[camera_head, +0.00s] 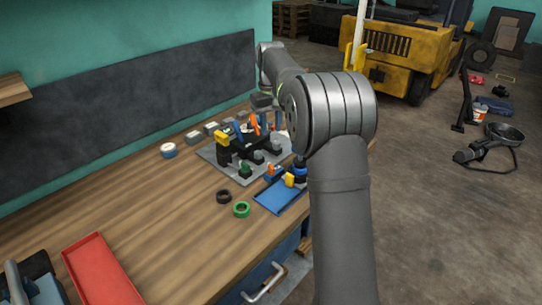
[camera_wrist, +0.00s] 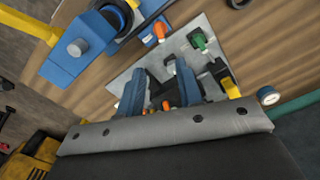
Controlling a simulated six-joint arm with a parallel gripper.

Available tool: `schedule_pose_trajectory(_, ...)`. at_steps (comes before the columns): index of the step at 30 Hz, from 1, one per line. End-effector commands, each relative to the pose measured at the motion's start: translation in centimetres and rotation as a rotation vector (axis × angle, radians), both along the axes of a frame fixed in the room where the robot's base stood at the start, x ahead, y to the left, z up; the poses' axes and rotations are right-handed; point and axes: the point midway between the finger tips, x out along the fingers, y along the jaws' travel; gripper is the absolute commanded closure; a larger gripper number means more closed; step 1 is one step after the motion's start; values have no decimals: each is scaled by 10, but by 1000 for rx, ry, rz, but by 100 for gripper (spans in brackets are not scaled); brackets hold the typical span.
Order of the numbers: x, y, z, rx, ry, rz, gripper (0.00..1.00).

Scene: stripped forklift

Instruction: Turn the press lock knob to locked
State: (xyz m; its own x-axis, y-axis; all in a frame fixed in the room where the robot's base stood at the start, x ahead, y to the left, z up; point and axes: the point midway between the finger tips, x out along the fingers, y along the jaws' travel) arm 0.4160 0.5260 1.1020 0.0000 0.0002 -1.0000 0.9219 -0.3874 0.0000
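A grey plate (camera_head: 218,158) on the bench carries a black fixture (camera_head: 238,150) with yellow, orange and blue parts. A blue block with a round grey knob (camera_wrist: 78,47) is at upper left there. I cannot tell for certain which of these is the press lock knob. My gripper (camera_wrist: 164,76) is over the fixture with its two fingers apart and dark parts visible between them. In the head view my arm partly hides the fixture's right side, and contact is unclear.
A blue tray (camera_head: 279,197), a black ring (camera_head: 223,196) and a green ring (camera_head: 241,210) lie in front of the plate. A red tray (camera_head: 98,268) is at lower left. A round gauge-like piece (camera_head: 168,151) sits left of the plate. The bench's middle left is clear.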

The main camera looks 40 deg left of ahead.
Motion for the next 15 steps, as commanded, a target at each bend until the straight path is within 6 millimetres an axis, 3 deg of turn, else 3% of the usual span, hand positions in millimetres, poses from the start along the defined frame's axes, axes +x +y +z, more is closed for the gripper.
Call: schedule_pose_trajectory(15,0,0,-112,-2,2,0,67)
